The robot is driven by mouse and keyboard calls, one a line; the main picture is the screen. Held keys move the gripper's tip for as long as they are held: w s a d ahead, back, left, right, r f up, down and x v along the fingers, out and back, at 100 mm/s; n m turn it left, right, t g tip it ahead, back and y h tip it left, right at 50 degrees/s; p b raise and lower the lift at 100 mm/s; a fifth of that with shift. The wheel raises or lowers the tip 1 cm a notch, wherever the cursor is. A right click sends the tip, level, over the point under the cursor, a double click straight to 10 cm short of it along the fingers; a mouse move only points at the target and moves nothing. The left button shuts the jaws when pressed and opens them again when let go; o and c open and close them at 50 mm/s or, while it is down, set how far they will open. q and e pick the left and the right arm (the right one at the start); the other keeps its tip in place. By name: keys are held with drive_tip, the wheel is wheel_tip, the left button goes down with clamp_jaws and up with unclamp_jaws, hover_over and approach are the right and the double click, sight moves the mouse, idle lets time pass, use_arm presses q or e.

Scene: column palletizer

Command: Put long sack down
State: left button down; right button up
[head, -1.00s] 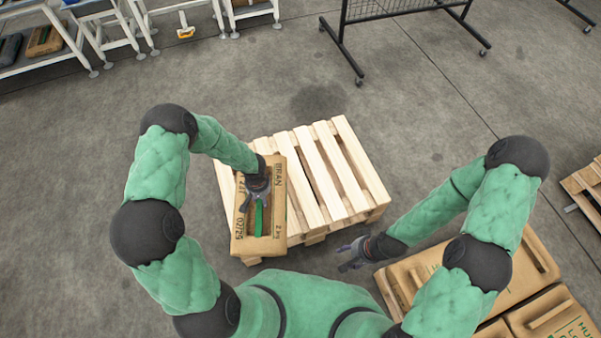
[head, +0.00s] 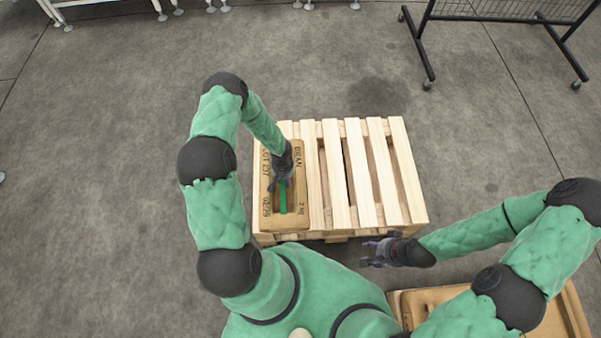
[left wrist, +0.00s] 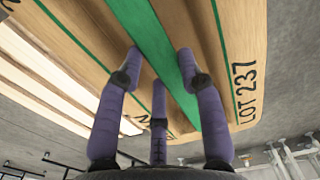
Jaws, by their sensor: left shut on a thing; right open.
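The long sack (head: 287,215) is brown with dark printing and a green stripe. In the head view it lies lengthwise over the left side of the wooden pallet (head: 358,170); I cannot tell whether it touches the slats. My left gripper (head: 281,184) is above the sack's middle and shut on it. In the left wrist view the purple fingers (left wrist: 160,75) press against the sack (left wrist: 225,60) around its green stripe, and the pallet slats show beside it. My right gripper (head: 372,254) is open and empty, off the pallet's near right edge.
The rest of the pallet top, to the right of the sack, is bare. Another pallet with brown sacks (head: 433,298) is at the lower right, partly hidden by my right arm. A black wire rack (head: 505,18) stands at the back right. The floor on the left is clear.

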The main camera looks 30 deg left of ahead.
use_arm(q)
drive_tip(key=w+f, duration=0.1)
drive_tip(key=w, duration=0.2)
drive_tip(key=w+a+f+b, duration=0.1)
drive_tip(key=w, duration=0.2)
drive_tip(key=w+f+b, duration=0.1)
drive_tip(key=w+f, duration=0.1)
drive_tip(key=w, duration=0.1)
drive_tip(key=shift+w+a, duration=0.2)
drive_tip(key=shift+a, duration=0.15)
drive_tip(key=w+f+b, duration=0.2)
drive_tip(key=f, duration=0.1)
drive_tip(key=w+f+b, duration=0.1)
drive_tip(key=shift+w+a+f, duration=0.2)
drive_tip(key=shift+w+a, duration=0.1)
drive_tip(key=shift+a, duration=0.05)
drive_tip(key=f+b, duration=0.1)
drive_tip(key=f, duration=0.1)
drive_tip(key=w+f+b, duration=0.1)
drive_tip(key=f, duration=0.1)
drive_tip(key=shift+a, duration=0.1)
drive_tip(key=shift+f, duration=0.15)
drive_tip(key=c, duration=0.8)
unclamp_jaws()
drive_tip(key=shift+s+f, duration=0.1)
drive_tip(key=shift+s, duration=0.1)
